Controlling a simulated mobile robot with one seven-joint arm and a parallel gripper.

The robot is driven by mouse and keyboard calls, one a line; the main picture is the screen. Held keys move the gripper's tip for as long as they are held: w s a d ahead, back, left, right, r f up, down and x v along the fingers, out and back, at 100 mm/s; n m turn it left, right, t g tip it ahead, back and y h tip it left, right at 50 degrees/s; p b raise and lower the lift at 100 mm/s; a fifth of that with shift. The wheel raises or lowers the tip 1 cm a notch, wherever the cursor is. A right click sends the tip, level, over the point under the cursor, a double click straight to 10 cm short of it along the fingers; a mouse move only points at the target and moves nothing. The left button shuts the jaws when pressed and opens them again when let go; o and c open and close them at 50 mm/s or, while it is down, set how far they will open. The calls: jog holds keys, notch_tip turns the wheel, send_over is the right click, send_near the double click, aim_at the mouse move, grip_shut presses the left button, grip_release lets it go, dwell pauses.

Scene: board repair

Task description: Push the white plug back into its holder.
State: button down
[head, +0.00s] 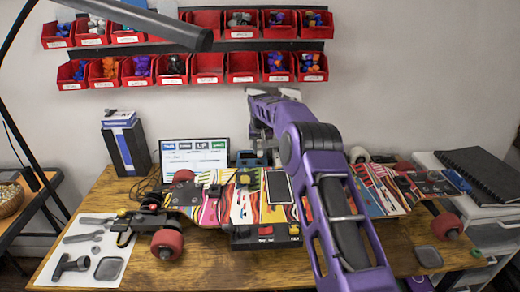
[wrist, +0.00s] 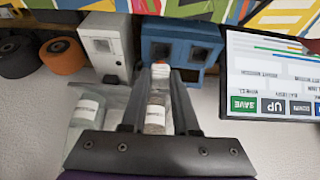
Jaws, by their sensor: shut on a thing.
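My gripper (wrist: 159,76) points at a blue box (wrist: 198,33) with two dark openings in the wrist view. The fingers are shut on a small white plug (wrist: 160,70), whose end shows between the fingertips. The plug overlaps the box's near face, below and between its openings; I cannot tell whether it is touching or inside. In the head view my gripper (head: 262,133) is behind the skateboard, above a small blue box (head: 247,158), and my arm hides part of this area. The plug cannot be made out there.
A pale grey box (wrist: 103,45) stands left of the blue box, and a screen (wrist: 270,75) is close on the right. Labelled cylinders (wrist: 86,112) show around the fingers. The colourful skateboard (head: 240,205) fills the table's middle. Red bins (head: 208,66) hang on the wall.

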aim_at(260, 155)
jog(key=shift+f+b, duration=0.7)
jog(key=shift+f, duration=1)
dwell(2.6)
jog(key=shift+c, duration=1.5)
grip_release()
jog(key=shift+r, duration=0.15)
jog(key=shift+r+p, duration=0.95)
jog(key=shift+r, duration=0.45)
jog(key=shift+r+p, duration=1.25)
jog(key=shift+r, duration=1.7)
